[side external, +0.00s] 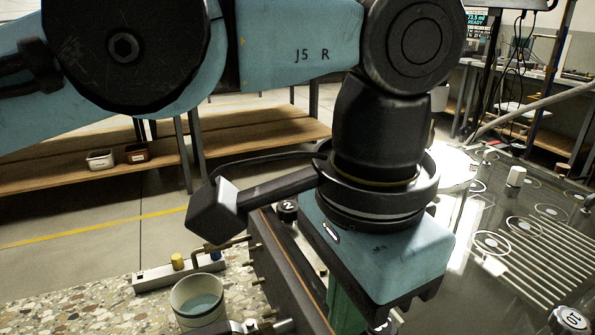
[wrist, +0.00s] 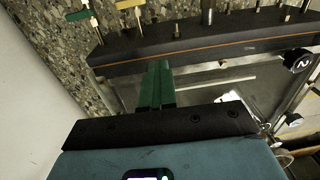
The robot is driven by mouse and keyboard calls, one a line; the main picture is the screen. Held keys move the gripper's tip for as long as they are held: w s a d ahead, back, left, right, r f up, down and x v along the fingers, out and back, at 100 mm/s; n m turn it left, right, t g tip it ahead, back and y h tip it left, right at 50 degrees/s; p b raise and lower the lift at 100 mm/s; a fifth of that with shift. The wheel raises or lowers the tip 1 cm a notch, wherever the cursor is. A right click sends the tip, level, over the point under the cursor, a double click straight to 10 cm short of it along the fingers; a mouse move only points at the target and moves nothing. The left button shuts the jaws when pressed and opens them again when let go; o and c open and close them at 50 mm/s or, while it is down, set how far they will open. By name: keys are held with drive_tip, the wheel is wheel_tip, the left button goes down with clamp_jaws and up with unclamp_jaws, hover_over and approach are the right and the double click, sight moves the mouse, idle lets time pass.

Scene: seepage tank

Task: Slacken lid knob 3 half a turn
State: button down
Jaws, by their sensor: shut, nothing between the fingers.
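My gripper's green fingers (wrist: 157,84) are shut together with nothing between them, in the wrist view. They point at the dark bar with the orange line. In the side view, one green finger (side external: 345,311) shows below the blue gripper body; the tips are out of frame. A black knob with a white mark like a 2 or a sideways N (side external: 288,210) stands left of the gripper body, apart from it. The same mark shows on a knob (wrist: 297,60) at the right of the wrist view. I see no knob clearly numbered 3; it may be hidden.
The dark bar (wrist: 200,48) carries several brass fittings. A cup of liquid (side external: 197,300) and a white block with a yellow knob (side external: 178,262) stand on the speckled surface at left. The lid marked with rings and a knob marked 10 (side external: 572,318) lie at right.

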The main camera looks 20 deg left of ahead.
drive_tip(key=shift+s+d+f+g, duration=0.15)
drive_tip(key=shift+s+d+f, duration=0.15)
drive_tip(key=shift+s, duration=0.2)
drive_tip(key=shift+s+d+f+g, duration=0.15)
drive_tip(key=shift+s+d+f, duration=0.1)
drive_tip(key=shift+s, duration=0.2)
drive_tip(key=shift+r, duration=0.2)
wheel_tip(320, 180, up, 6)
drive_tip(key=shift+w+a+f, duration=0.1)
drive_tip(key=shift+a+f, duration=0.05)
drive_tip(key=shift+w, duration=0.1)
